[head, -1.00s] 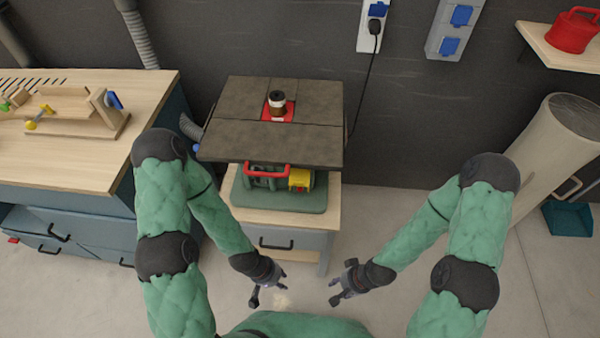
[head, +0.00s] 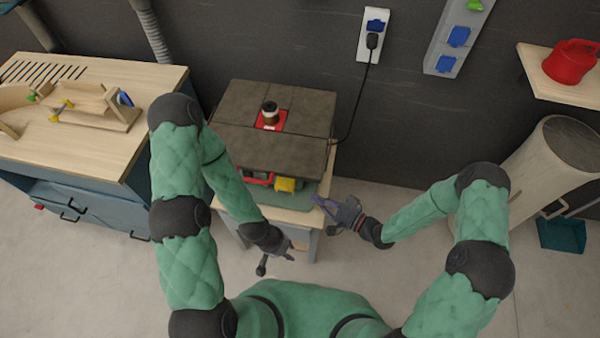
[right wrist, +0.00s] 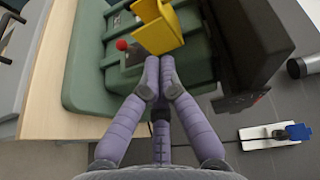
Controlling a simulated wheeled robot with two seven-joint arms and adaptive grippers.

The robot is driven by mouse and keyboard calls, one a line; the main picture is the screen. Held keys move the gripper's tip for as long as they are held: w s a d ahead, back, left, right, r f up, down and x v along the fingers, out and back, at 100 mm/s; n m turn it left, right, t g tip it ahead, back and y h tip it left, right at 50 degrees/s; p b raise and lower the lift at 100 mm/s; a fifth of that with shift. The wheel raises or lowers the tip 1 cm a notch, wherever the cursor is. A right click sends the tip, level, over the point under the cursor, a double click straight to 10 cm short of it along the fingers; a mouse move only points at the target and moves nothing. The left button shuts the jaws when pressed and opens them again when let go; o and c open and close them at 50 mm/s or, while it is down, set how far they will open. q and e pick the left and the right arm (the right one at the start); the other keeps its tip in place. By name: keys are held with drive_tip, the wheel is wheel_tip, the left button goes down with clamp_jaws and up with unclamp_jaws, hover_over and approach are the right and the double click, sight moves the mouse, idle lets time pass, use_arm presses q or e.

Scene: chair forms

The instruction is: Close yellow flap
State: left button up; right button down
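The yellow flap (head: 285,184) is on the front of the green machine under the dark table top. In the right wrist view the flap (right wrist: 163,34) stands out at an angle from the green housing, beside a red knob (right wrist: 122,45). My left gripper (head: 276,262) is open and empty, low in front of the stand.
The machine's dark table top (head: 240,140) overhangs the flap. The machine stands on a wooden-topped stand (head: 300,215). A workbench (head: 90,165) is at left. A power cable (head: 362,95) hangs behind at right.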

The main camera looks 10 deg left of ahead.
sight(291, 185)
drive_tip(key=shift+g+y, duration=0.4)
drive_tip(key=shift+y, duration=0.3)
drive_tip(key=x, duration=0.3)
drive_tip(key=r+x, duration=0.1)
drive_tip(key=x, duration=0.2)
drive_tip(key=r+x, duration=0.1)
drive_tip(key=x, duration=0.3)
drive_tip(key=shift+s+a, duration=0.1)
drive_tip(key=shift+s, duration=0.3)
